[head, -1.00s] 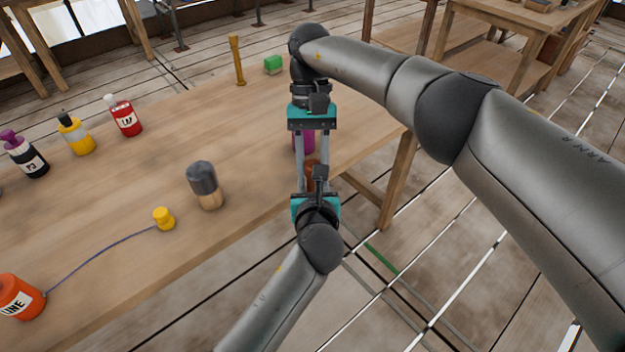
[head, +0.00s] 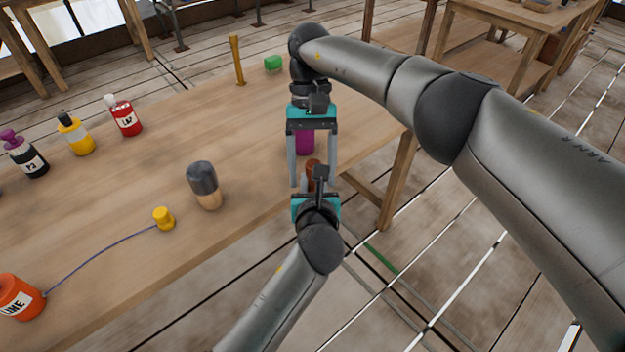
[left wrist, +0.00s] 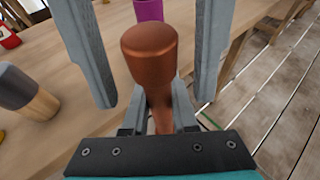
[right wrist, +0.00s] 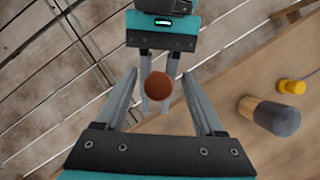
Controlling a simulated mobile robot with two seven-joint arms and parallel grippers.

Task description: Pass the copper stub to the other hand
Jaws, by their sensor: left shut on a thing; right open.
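The copper stub (head: 314,164) is a reddish-brown rod with a wider, rounded head, and it shows large in the left wrist view (left wrist: 150,58). My left gripper (head: 313,184) is shut on its narrower lower part, at the table's near edge. My right gripper (head: 312,177) faces the left one from the far side. It is open, with one finger on each side of the stub and a gap on both sides. In the right wrist view the round end of the stub (right wrist: 158,86) shows between the open fingers.
A purple object (head: 304,143) is partly hidden behind my right fingers. A grey-topped wooden piece (head: 205,186) and a yellow knob (head: 164,218) with a blue line to an orange container (head: 18,297) are on the table (head: 120,250). Bottles (head: 123,116) stand at left; a green block (head: 273,63) lies farther back.

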